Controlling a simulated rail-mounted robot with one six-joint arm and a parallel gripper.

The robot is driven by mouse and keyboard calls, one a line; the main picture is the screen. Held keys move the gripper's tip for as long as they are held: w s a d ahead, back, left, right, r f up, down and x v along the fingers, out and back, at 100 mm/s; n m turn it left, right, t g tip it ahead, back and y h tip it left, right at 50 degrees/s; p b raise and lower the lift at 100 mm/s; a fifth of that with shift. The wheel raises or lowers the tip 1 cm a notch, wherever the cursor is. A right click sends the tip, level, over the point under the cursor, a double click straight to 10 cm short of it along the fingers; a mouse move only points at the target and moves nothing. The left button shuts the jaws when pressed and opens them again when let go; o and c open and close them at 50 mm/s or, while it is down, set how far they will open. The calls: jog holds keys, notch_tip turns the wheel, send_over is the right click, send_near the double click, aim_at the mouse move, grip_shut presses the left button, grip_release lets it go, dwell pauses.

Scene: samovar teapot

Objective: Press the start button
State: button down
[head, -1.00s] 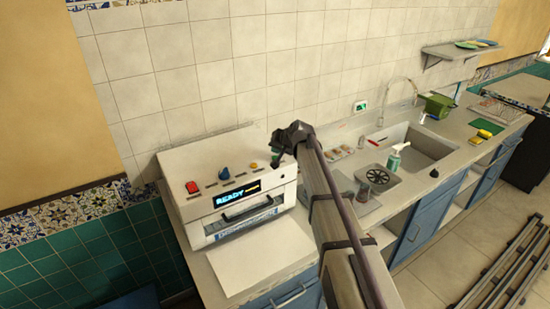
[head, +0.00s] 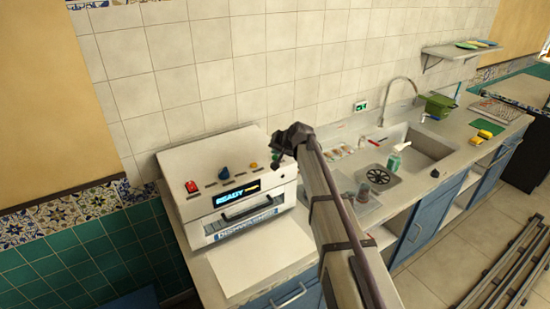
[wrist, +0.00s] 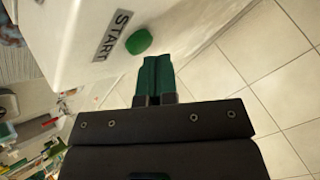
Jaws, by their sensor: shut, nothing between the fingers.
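The white machine (head: 176,163) stands on the counter, and its lit display (head: 237,193) reads READY. In the wrist view, a round green start button (wrist: 139,41) sits on a white panel beside a START label (wrist: 117,34). My gripper (wrist: 157,58) has its dark green fingers together and empty. Their tips are close to the button, a little right of and below it in the picture; I cannot tell whether they touch. In the head view, my gripper (head: 279,158) is at the machine's upper right corner, with the button area partly hidden.
A sink (head: 428,140), a soap bottle (head: 395,160) and small items lie to the right. A tiled wall (head: 220,85) stands behind.

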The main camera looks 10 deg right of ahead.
aim_at(277, 156)
jog(key=shift+f+b, duration=0.4)
dwell(0.3)
jog(key=shift+r+p, duration=0.8)
jog(key=shift+p, duration=0.05)
notch_tip(277, 156, up, 5)
jog(key=p, duration=0.5)
jog(key=shift+r, duration=0.15)
